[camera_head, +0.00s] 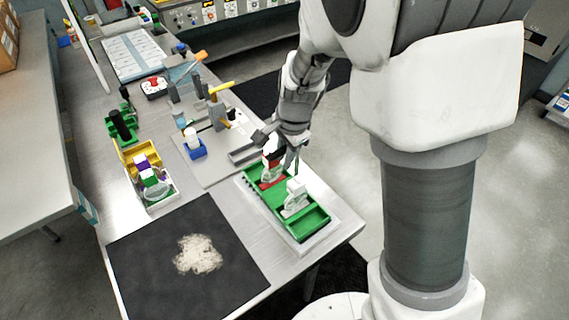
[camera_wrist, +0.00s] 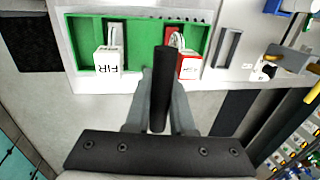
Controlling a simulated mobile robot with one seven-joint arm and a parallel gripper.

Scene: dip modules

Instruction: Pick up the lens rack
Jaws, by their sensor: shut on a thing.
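A long green rack (camera_head: 314,220) lies on a pale base at the table's near right corner. It also shows in the wrist view (camera_wrist: 85,45). It carries a white block marked FIR (camera_wrist: 107,62) and a white-and-red block (camera_wrist: 188,66), each with a clear rounded piece. My gripper (camera_head: 287,160) points down over the rack's far part. In the wrist view my grey fingers (camera_wrist: 161,85) are shut on a dark rod (camera_wrist: 162,60), which lies across the view of the rack. Whether the rod belongs to the rack, I cannot tell.
A yellow-and-green holder (camera_head: 130,162) and a black mat with a pale heap (camera_head: 150,262) are on the left. A blue holder with a white jar (camera_head: 195,150) and a metal stand (camera_head: 215,110) are behind the rack. Bare table lies between mat and rack.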

